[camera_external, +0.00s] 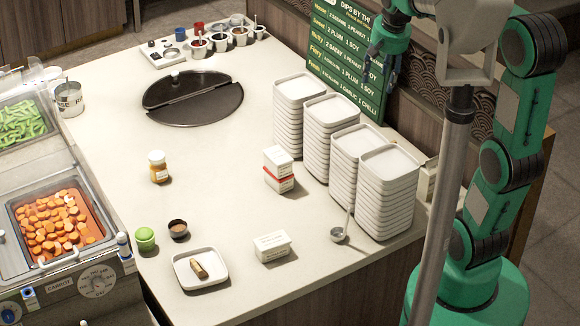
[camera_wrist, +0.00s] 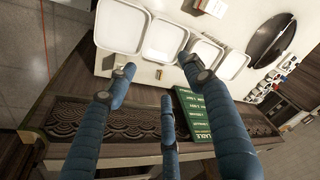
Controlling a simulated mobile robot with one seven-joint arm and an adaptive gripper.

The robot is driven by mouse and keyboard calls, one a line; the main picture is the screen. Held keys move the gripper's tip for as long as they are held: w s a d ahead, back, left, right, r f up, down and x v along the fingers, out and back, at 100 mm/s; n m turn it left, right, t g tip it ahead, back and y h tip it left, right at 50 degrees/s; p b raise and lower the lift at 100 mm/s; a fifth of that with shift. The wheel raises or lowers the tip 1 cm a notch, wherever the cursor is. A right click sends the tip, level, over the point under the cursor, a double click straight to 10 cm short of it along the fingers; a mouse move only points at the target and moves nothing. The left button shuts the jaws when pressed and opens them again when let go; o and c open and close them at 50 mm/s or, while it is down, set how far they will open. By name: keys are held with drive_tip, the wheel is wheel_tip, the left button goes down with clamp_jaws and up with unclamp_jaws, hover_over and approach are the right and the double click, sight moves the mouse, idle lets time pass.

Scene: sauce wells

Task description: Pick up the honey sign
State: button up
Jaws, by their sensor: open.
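No sign that I can read as a honey sign shows in either view. Small labelled white blocks stand on the counter: a stacked pair with a red band (camera_external: 278,170) near the middle, and a white labelled tub or block (camera_external: 272,246) near the front. Their print is too small to read. An amber jar with a white lid (camera_external: 158,168) stands left of the middle. My gripper (camera_external: 382,72) is open and empty, raised beside the green menu board at the counter's back right. Its spread fingers show in the wrist view (camera_wrist: 157,78), above the counter's edge.
Tall stacks of white plates (camera_external: 375,185) line the right side. A green menu board (camera_external: 340,60) stands behind them. A round black hotplate (camera_external: 193,98) and a cup tray (camera_external: 200,40) are at the back. A plate with a brown piece (camera_external: 202,283) is in front.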

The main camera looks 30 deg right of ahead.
drive_tip(key=w+d+f+m+g+p, duration=0.1)
drive_tip(key=w+d+f+m, duration=0.2)
drive_tip(key=w+d+f, duration=0.5)
drive_tip(key=w+d+f+m+g+p, duration=0.15)
drive_tip(key=w+d+f, duration=0.35)
drive_tip(key=w, duration=0.5)
drive_tip(key=w+d+f+m+g, duration=0.1)
drive_tip(key=w+d+f+m, duration=0.1)
drive_tip(key=d+f, duration=0.5)
drive_tip(key=w+d+f+m+g+y, duration=0.1)
drive_tip(key=w+d+f+m, duration=0.2)
drive_tip(key=f, duration=1.1)
drive_tip(key=w+d, duration=0.2)
drive_tip(key=d, duration=0.3)
drive_tip(key=shift+p, duration=0.4)
drive_tip(key=shift+f, duration=0.1)
drive_tip(key=shift+s+a+f, duration=0.1)
drive_tip(key=shift+s+f, duration=0.15)
drive_tip(key=shift+f, duration=1.15)
drive_tip(key=shift+s+a+f, duration=0.1)
drive_tip(key=shift+s+f, duration=0.1)
drive_tip(key=shift+f, duration=1.15)
drive_tip(key=shift+s+f, duration=0.25)
drive_tip(key=shift+f, duration=1.15)
